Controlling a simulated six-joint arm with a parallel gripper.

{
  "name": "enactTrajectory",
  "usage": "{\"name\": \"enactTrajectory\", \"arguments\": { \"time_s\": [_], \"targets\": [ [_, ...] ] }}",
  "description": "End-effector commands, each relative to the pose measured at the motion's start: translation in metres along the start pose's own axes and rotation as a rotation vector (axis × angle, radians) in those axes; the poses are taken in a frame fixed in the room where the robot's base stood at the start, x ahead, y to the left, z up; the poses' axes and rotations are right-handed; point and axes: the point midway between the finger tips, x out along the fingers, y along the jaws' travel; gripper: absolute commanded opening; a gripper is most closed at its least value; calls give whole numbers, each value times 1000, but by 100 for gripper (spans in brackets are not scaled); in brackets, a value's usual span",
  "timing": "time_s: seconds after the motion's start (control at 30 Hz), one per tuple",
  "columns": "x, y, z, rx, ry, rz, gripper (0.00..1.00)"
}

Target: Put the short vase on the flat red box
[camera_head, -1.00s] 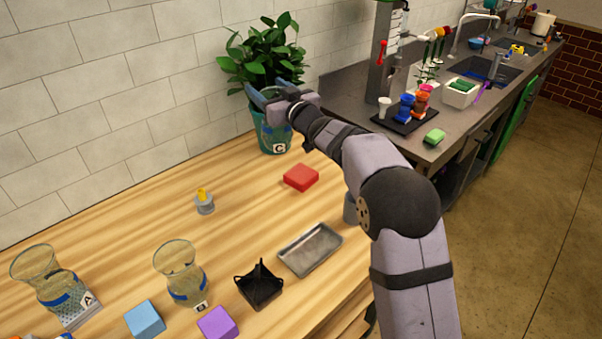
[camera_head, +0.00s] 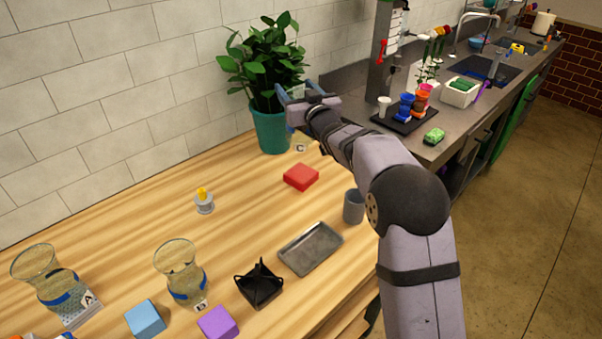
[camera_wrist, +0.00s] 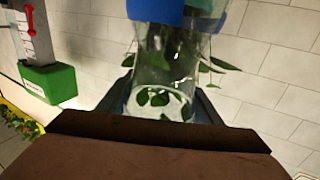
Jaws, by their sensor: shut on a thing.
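My gripper (camera_head: 297,93) is shut on a clear glass vase marked C (camera_head: 300,142), at the back of the wooden table near the plant. In the wrist view the vase (camera_wrist: 158,75) sits between the jaws, with a blue band around it and leaves showing through the glass. In the head view much of the vase is hard to make out behind the gripper and arm. The flat red box (camera_head: 301,177) lies on the table below and in front of the gripper, with nothing on it.
A potted plant (camera_head: 271,130) stands beside the vase. Vase A (camera_head: 45,275) and vase B (camera_head: 181,272) stand at left and centre. A metal tray (camera_head: 310,248), a grey cup (camera_head: 353,206) and a small yellow-topped item (camera_head: 204,201) surround clear wood.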

Motion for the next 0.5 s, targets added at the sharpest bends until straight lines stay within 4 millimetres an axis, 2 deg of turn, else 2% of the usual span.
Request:
{"name": "enactTrajectory", "arguments": {
  "time_s": [0.1, 0.23, 0.5],
  "targets": [
    [0, 0, -2, -2, 7, 2, 0],
    [0, 0, 6, 0, 4, 1, 0],
    [0, 0, 44, 0, 3, 1, 0]
  ]
}}
